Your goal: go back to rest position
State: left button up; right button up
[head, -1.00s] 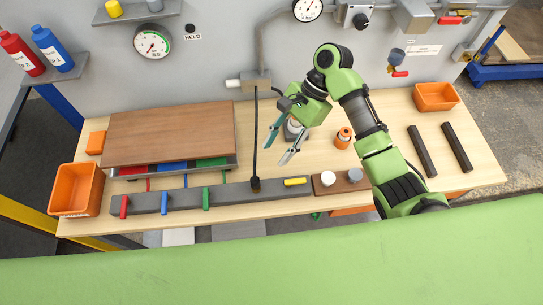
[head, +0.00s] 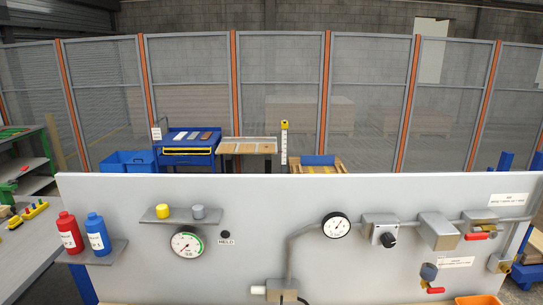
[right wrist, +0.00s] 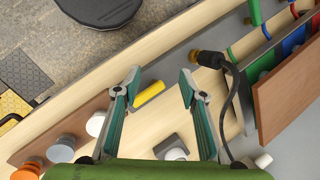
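My right gripper (right wrist: 160,78) shows in the right wrist view. Its two teal and grey fingers are spread wide apart with nothing held between them. Beyond the fingers, a yellow piece (right wrist: 148,94) lies on the bench strip, seen in the gap. My left gripper is in neither current view. Neither arm shows in the head view, which faces the grey panel (head: 140,265) and the fence behind it.
In the right wrist view, a black cable (right wrist: 243,100) with a brass end runs right of the fingers. A brown board (right wrist: 288,95) stands at right, a white knob (right wrist: 95,124) at left. In the head view, the panel carries a gauge (head: 187,243) and red bottle (head: 69,232).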

jog(key=s+d+r+n+t+h, duration=0.2)
jog(key=s+d+n+t+h, duration=0.2)
jog(key=s+d+n, duration=0.55)
jog(key=s+d+f+g+b, duration=0.15)
jog(key=f+b, duration=0.25)
jog(key=f, duration=1.4)
jog(key=s+f+b, duration=0.3)
jog(key=f+b, duration=0.1)
jog(key=f, duration=1.4)
jog(key=s+d+f+b, duration=0.1)
jog(key=s+f+b, duration=0.2)
jog(key=s+f, duration=0.5)
jog(key=s+d+f+b, duration=0.2)
jog(key=s+f, duration=0.6)
jog(key=f, duration=0.4)
jog(key=shift+s+f+m+g+b, duration=0.15)
jog(key=shift+f+m+g+b, duration=0.25)
jog(key=shift+b, duration=0.35)
